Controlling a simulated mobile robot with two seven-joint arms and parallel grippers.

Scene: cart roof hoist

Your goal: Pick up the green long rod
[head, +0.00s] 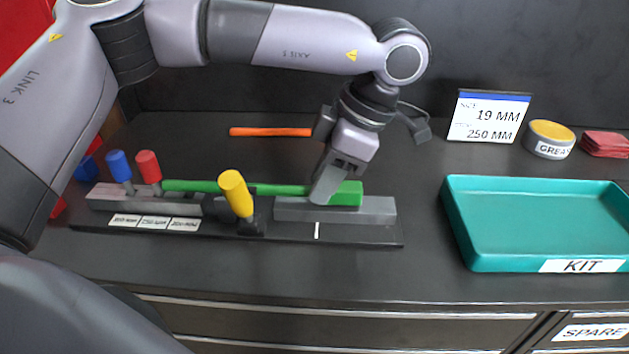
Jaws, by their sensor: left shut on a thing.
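The green long rod (282,190) lies level along a grey fixture (382,207) on the bench, with a thicker green block-like end at its right. My left gripper (326,190) points down over the rod's right part and is shut on it. The rod still lies along the fixture's top. The yellow-handled part (236,193) stands in front of the rod and hides a short piece of it. My right gripper is not in view.
Blue (119,166) and red (148,167) handles stand at the fixture's left end. An orange rod (270,132) lies behind. A teal KIT tray (453,226) is empty at right. A size sign (487,117), a grease tin (549,140) and red cloths (605,144) stand behind it.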

